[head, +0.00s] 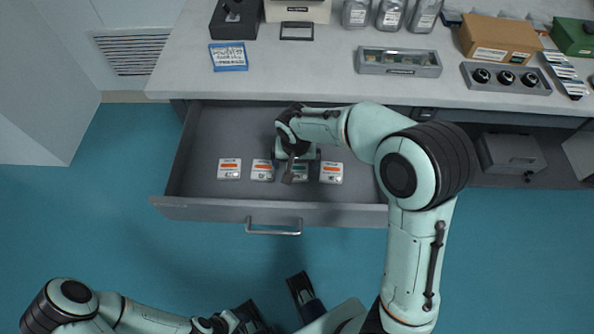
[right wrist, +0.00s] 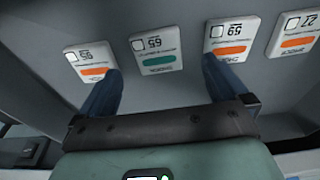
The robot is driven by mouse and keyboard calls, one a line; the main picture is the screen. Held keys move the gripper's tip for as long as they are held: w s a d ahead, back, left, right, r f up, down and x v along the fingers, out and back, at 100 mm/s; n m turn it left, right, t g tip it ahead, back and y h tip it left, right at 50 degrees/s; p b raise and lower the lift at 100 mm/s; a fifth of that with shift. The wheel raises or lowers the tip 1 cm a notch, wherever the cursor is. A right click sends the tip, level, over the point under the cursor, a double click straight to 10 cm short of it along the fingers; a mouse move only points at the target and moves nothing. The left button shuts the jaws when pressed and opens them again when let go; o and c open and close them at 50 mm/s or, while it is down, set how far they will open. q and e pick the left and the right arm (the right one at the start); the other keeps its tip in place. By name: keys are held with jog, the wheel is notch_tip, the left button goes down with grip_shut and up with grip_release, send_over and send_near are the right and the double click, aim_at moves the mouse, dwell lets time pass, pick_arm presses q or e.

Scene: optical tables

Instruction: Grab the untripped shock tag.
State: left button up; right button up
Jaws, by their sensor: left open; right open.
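Four-sided pale tags lie in a row in the open grey drawer (head: 320,208). One tag has a green band (right wrist: 158,60); in the head view this green tag (head: 300,174) is partly hidden by my right gripper (head: 292,168). The others have orange bands: one at the right (head: 331,173), one left of the green tag (head: 262,171), one far left (head: 229,169). In the right wrist view my right gripper (right wrist: 160,88) is open and empty, its fingers apart below the green tag, with orange tags (right wrist: 92,62) either side. My left gripper (head: 276,305) is open and empty, low in front of the drawer.
The drawer has raised walls and a front handle (head: 273,231). The bench top (head: 300,72) above it holds a blue card (head: 228,57), a grey tray (head: 398,62), a cardboard box (head: 498,40) and several jars. The drawer floor left of the tags is clear.

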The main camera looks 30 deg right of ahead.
aim_at(297, 170)
jog(key=f, duration=0.3)
jog(key=f+b, duration=0.1)
jog(key=shift+w+d+f, duration=0.3)
jog(key=shift+d+f, duration=0.05)
jog(key=shift+f, duration=0.05)
jog(key=c, duration=1.1)
jog(key=shift+r, duration=0.1)
